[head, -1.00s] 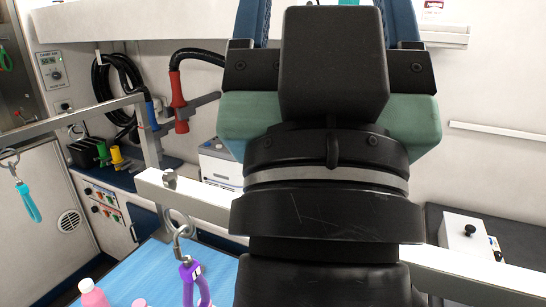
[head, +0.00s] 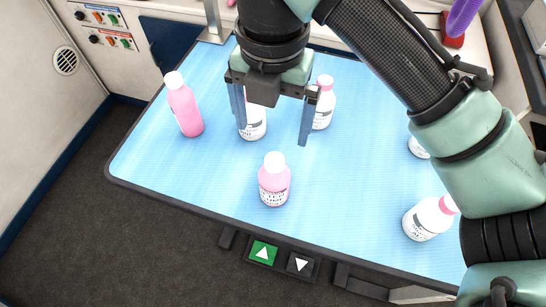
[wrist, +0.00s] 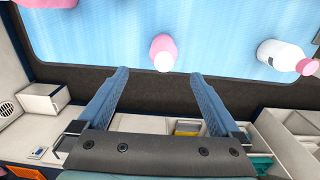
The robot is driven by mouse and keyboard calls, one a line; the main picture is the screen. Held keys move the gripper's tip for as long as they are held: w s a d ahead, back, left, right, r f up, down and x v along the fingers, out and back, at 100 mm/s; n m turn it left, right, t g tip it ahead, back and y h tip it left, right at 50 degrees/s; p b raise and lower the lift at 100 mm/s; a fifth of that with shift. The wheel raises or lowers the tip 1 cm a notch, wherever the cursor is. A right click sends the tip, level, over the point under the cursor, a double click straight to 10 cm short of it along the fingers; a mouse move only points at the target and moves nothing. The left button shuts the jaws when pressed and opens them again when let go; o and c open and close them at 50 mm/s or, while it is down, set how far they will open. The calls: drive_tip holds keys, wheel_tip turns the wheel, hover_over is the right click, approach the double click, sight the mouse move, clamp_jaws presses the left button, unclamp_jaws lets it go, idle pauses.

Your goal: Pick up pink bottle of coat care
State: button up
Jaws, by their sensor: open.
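A pink bottle with a white cap and a printed label (head: 274,184) stands near the front edge of the blue table. Another pink bottle with a white cap (head: 184,110) stands at the table's left. The label text is too small to read, so I cannot tell which is coat care. My gripper (head: 272,135) is open and empty, pointing down above the table, behind the front pink bottle in the head view. In the wrist view, a pink bottle with a white cap (wrist: 162,50) lies just beyond and between the open fingertips (wrist: 160,75).
The blue table (head: 150,150) has a dark rim. A white bottle (head: 252,124) is partly behind my left finger; a pink-capped white one (head: 323,108) stands by the right finger. Another pink-capped white bottle (head: 425,220) is at front right. Up and down buttons (head: 263,252) sit below the front edge.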

sight(276, 157)
drive_tip(key=f, duration=0.4)
drive_tip(key=f+b, duration=0.1)
drive_tip(key=f, duration=0.2)
drive_tip(key=shift+s+d, duration=0.15)
drive_tip(key=shift+d, duration=0.2)
drive_tip(key=shift+s+a+f+b, duration=0.1)
drive_tip(key=shift+f+b, duration=0.15)
drive_tip(key=shift+f, duration=1.25)
drive_tip(key=shift+s+f+b, duration=0.1)
drive_tip(key=shift+f+b, duration=0.15)
drive_tip(key=shift+f, duration=1.2)
clamp_jaws()
drive_tip(key=shift+r, duration=0.1)
